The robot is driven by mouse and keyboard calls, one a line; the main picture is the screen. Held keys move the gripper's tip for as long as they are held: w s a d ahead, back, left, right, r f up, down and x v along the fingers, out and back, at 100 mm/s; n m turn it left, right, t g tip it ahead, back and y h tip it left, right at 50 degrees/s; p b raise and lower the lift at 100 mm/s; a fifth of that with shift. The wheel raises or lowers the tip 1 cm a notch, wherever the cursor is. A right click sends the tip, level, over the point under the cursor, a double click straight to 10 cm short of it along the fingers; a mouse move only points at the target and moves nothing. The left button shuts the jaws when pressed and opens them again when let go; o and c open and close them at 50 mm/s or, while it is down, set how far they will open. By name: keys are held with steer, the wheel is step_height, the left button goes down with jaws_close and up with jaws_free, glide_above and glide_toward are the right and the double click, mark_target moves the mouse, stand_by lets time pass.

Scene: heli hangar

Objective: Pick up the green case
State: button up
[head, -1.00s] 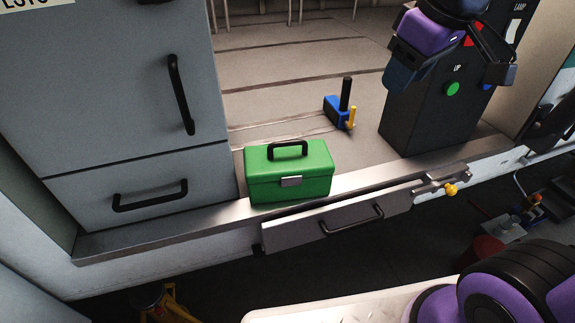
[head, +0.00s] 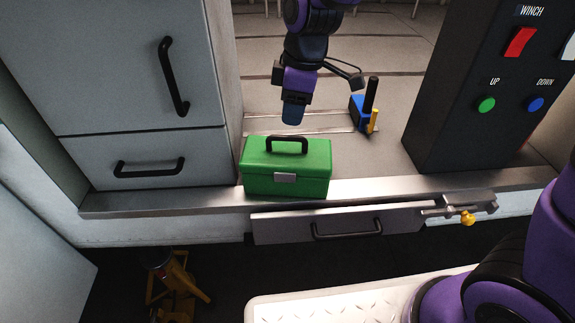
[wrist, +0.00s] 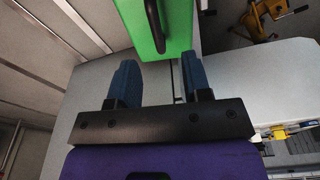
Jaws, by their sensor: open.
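The green case (head: 287,168) sits upright on the metal-edged ledge, with a black handle (head: 287,142) on its lid and a grey latch on its front. My gripper (head: 292,112) hangs just above and behind the case in the head view, its fingers pointing down. In the wrist view the two blue fingers of my gripper (wrist: 160,77) are apart with nothing between them. The green case (wrist: 130,14) shows beyond the fingertips at the top of the wrist view, with its black handle in part. The gripper does not appear to touch the case.
A grey cabinet (head: 130,70) with black handles stands close left of the case. A blue tool with a black post (head: 369,105) stands behind right. A dark winch panel (head: 470,120) is at right. A drawer (head: 340,224) juts out below the ledge.

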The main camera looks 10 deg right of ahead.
mark_target(287, 138)
steer(key=shift+w+a+f, duration=0.1)
steer(key=shift+a+f, duration=0.1)
steer(key=shift+f, duration=1.2)
steer(key=shift+w+a+f, duration=0.15)
steer(key=shift+a+f, duration=0.1)
steer(key=shift+f, duration=1.1)
steer(key=shift+w+a+f, duration=0.1)
steer(key=shift+a+f, duration=0.1)
steer(key=shift+f, duration=1.2)
jaws_close()
